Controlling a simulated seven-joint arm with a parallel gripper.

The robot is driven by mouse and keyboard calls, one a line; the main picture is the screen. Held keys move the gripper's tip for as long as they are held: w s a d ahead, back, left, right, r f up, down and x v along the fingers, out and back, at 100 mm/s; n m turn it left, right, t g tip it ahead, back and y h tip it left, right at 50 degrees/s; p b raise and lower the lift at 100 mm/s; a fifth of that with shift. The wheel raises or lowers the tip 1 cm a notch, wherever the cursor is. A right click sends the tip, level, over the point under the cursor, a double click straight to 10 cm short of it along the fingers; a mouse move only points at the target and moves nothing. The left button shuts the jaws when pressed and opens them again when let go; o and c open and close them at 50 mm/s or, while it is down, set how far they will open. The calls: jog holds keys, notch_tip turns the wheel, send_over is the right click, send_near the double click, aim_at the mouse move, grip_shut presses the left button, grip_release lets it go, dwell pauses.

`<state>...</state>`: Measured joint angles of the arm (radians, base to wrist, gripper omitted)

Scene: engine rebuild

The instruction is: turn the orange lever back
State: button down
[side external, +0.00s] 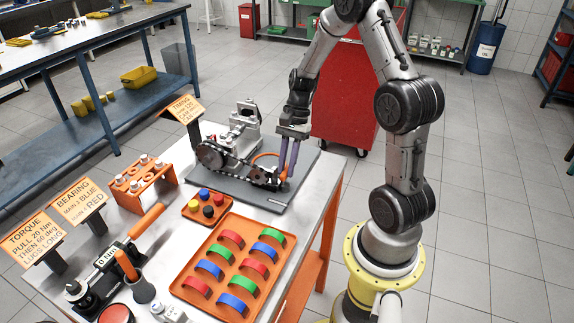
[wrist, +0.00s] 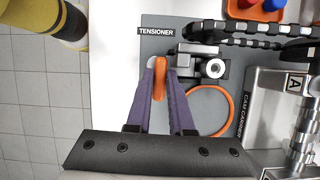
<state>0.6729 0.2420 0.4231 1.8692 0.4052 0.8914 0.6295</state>
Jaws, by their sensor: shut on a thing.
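The orange lever (wrist: 160,76) shows in the wrist view beside the metal tensioner block (wrist: 200,66), under the TENSIONER label (wrist: 157,31). My gripper (wrist: 160,72) has its two purple fingers shut around the lever, one on each side. In the side external view my gripper (side external: 287,170) reaches down to the right end of the chain assembly on the grey plate (side external: 262,196). The fingers hide most of the lever there. An orange ring (wrist: 226,108) lies just right of the fingers in the wrist view.
A dark chain (side external: 235,165) runs left of my gripper to a sprocket. The cam carrier (wrist: 265,100) stands close on the right in the wrist view. An orange tray (side external: 232,222) with coloured bearing shells and a small tray of caps (side external: 207,215) sit in front.

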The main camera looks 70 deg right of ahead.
jog(key=c, duration=0.8)
grip_release()
jog(key=v, duration=1.4)
jog(key=shift+a, duration=0.1)
